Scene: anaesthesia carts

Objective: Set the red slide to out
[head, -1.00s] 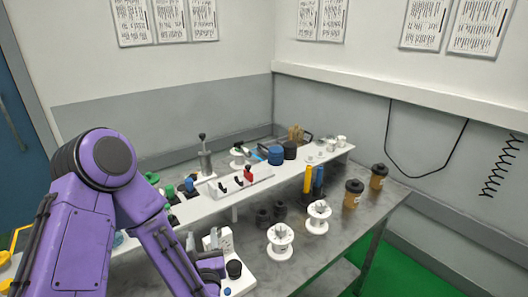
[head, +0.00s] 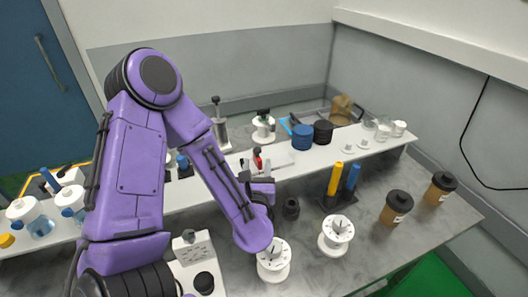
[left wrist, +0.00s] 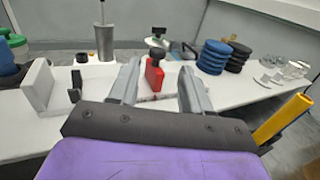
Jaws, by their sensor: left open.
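The red slide (head: 257,157) stands on a white unit (head: 276,158) on the raised white shelf. In the left wrist view the red slide (left wrist: 154,75) has a black knob on top and shows between my finger ends. My left gripper (head: 256,172) is open, just in front of the slide. In the left wrist view its two fingers (left wrist: 159,78) stand apart either side of the slide; I cannot tell whether they touch it. The arm hides part of the unit in the head view. My right gripper is out of view.
Blue discs (head: 302,137) and black discs (head: 323,132) are stacked right of the unit. A yellow cylinder (head: 335,179) and a blue one stand below the shelf. White spools (head: 337,234) and brown jars (head: 397,207) stand on the grey bench.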

